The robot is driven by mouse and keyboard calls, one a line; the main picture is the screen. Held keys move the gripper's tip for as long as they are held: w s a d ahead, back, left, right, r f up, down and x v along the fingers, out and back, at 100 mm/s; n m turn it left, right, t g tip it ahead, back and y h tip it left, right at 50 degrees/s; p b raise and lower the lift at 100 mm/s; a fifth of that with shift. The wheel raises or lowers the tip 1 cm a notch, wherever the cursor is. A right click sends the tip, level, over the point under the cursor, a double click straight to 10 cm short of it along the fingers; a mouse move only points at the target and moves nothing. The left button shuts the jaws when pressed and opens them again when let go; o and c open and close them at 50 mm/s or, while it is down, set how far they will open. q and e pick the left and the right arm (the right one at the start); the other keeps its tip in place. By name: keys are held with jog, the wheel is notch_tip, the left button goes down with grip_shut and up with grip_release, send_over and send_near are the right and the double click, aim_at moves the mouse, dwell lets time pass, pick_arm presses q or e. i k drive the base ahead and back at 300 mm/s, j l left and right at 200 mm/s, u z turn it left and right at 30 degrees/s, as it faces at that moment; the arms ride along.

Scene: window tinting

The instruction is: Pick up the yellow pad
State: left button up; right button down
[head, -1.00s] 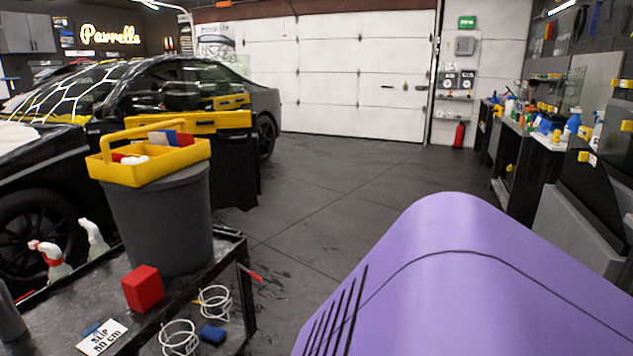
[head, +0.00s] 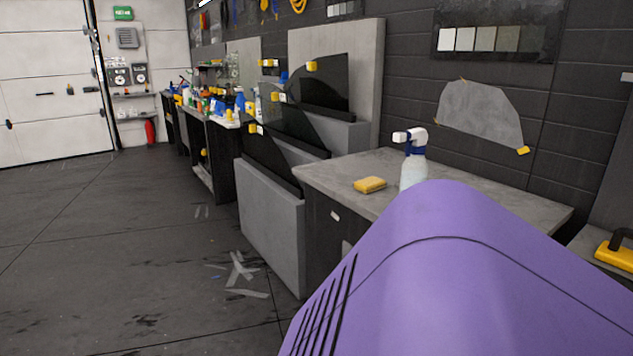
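A small yellow pad (head: 370,185) lies flat on the grey top of a workbench (head: 333,170), near its front left part. A spray bottle (head: 412,168) with a white and blue head stands upright just right of the pad, apart from it. Neither of my grippers shows in the head view. A large purple part, which looks like my own body, covers the lower right and hides the bench's near side.
Dark tinted glass panels (head: 283,125) with yellow clips lean left of the bench on grey stands (head: 270,218). A farther shelf (head: 213,125) holds several bottles. A yellow tool (head: 616,254) lies at the far right. The floor (head: 110,245) on the left is open, with film scraps (head: 238,270).

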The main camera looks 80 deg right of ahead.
aim_at(369, 185)
jog(key=z, duration=2.8)
jog(key=i+j+z, duration=0.45)
jog(key=j, duration=0.2)
jog(key=j+z, duration=0.2)
jog(key=j, duration=0.15)
jog(key=i, duration=0.05)
